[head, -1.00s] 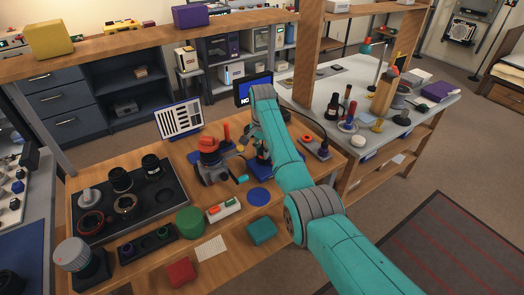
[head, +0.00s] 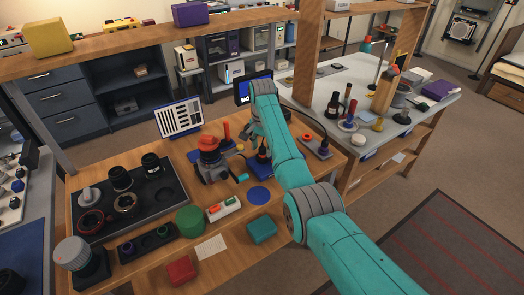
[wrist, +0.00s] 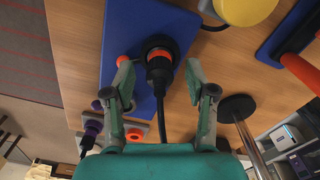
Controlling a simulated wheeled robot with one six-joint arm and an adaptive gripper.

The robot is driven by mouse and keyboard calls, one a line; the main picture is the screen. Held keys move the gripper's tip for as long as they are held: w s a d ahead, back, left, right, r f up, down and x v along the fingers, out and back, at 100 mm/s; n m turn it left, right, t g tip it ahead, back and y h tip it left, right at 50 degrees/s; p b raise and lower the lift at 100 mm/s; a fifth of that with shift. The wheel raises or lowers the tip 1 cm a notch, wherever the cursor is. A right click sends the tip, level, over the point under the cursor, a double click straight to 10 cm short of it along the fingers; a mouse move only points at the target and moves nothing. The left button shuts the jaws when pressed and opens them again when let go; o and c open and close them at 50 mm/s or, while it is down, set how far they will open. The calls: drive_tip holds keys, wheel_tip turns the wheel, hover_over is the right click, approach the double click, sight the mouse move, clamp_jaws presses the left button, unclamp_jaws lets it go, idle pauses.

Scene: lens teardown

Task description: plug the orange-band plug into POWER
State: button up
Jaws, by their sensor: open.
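The orange-band plug (wrist: 158,70) is black with an orange ring and a trailing black cable. In the wrist view it stands at a round black fitting on a blue board (wrist: 125,30). My gripper (wrist: 158,80) is open, with one finger on each side of the plug and a gap at both sides. In the head view my gripper (head: 256,132) is over the blue board, partly hidden by my arm. A grey socket strip (wrist: 135,126) with purple and orange rings lies beyond the left finger. No POWER label is readable.
A purple-ended plug with a cable (wrist: 90,133) is by the strip. A dark round base with a metal post (wrist: 237,108) stands right of my gripper. A red-topped grey device (head: 211,160) and a blue disc (head: 258,195) are close by. A tray (head: 175,200) holds lens parts.

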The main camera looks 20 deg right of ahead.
wheel_tip(320, 180, up, 10)
drive_tip(key=shift+r, duration=0.15)
idle(0.5)
